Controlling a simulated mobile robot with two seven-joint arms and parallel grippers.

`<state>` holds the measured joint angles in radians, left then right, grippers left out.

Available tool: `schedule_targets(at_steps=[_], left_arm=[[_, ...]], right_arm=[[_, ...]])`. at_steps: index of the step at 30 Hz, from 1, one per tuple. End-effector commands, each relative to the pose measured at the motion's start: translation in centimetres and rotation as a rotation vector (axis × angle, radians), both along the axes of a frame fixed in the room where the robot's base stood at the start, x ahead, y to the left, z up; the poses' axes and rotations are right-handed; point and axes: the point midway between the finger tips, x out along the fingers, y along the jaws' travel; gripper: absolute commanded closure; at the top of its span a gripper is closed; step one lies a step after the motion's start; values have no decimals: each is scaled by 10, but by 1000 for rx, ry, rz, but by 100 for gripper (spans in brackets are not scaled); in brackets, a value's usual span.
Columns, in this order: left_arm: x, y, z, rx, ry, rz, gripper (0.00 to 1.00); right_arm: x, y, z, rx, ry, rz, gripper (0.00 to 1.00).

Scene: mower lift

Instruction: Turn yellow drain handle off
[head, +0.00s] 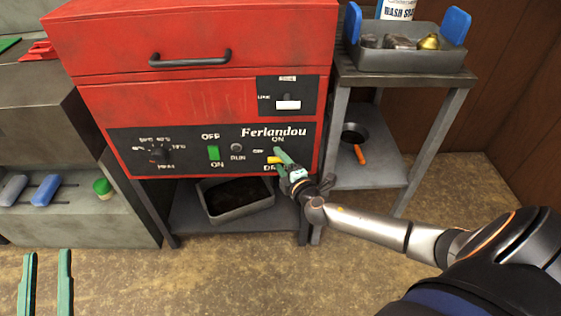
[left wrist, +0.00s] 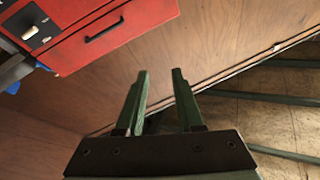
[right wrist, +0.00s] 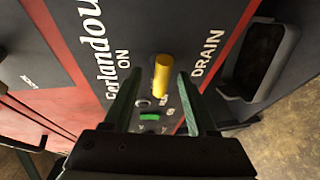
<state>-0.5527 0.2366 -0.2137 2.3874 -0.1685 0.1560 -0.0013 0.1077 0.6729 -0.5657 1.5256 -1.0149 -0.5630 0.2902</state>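The yellow drain handle (head: 273,160) is on the black lower panel of the red machine, between the words ON and DRAIN. It lies sideways in the head view. In the right wrist view the yellow handle (right wrist: 162,74) is between the fingers of my right gripper (right wrist: 160,88). Those fingers are apart, with a visible gap on either side of the handle. My right gripper also shows at the panel in the head view (head: 283,161). My left gripper (head: 46,256) is open and empty at the lower left, away from the machine; it also shows in the left wrist view (left wrist: 158,75).
A green switch (head: 213,153) and a black dial (head: 158,154) are on the same panel. A grey tray (head: 236,210) sits below the machine. A metal side table (head: 410,80) carrying a bin stands close on the right. The floor in front is clear.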

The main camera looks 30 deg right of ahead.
Motion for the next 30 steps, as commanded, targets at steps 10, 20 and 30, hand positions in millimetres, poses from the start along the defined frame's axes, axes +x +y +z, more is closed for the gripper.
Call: schedule_targets(at_steps=[10,20,30], left_arm=[[1,0,1,-1,7,0,64],[12,4,-57,3,247,35,64],[13,7,-93,2,393,54,64]], right_arm=[[-6,1,1,0,1,0,42],[-59,9,11,1,4,1,42],[-110,17,20,1,3,1,42]])
